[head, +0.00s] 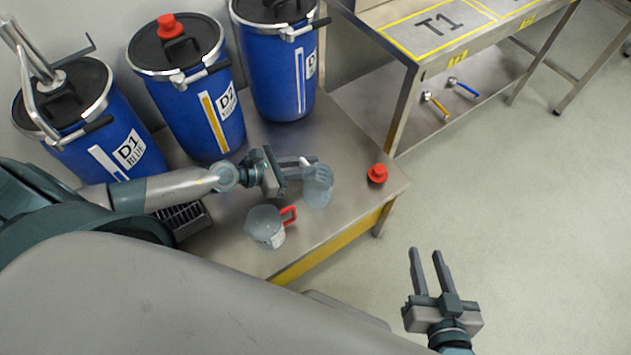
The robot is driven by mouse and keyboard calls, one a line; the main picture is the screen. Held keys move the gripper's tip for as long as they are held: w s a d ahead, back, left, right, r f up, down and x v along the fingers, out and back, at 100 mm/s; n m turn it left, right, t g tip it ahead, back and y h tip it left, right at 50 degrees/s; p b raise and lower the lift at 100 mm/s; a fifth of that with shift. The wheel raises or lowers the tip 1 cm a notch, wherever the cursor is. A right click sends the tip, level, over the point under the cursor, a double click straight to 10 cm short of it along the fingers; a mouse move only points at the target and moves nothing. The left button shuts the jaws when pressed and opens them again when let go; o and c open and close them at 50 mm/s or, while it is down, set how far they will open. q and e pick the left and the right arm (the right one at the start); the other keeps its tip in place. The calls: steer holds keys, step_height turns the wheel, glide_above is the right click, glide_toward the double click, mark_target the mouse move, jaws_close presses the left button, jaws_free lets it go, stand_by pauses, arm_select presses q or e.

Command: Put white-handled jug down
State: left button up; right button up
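The white-handled jug (318,190) is a clear, pale jug at the right part of the steel table (222,240). My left gripper (303,168) reaches it from the left and looks shut on its handle side; the fingers hide most of the handle. The jug looks upright. I cannot tell whether its base touches the table or hangs just above it. A clear jug with a red handle (266,228) stands on the table nearer to me, just apart. My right gripper (427,252) is open and empty over the floor, right of the table.
Blue drums D1 (98,152) and D2 (205,115), and another blue drum (277,72), line the back of the table; D2 has a red cap (168,26). A red cap (377,173) lies near the right corner. Bench T1 (440,62) stands beyond. A dark grate (182,217) is at left.

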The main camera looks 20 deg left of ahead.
arm_select(q)
steer(key=shift+x, duration=0.9)
arm_select(e)
steer(key=shift+s+d+f+g, duration=0.2)
steer(key=shift+f+g, duration=0.1)
steer(key=shift+f, duration=0.1)
arm_select(q)
jaws_close()
steer(key=shift+r, duration=0.1)
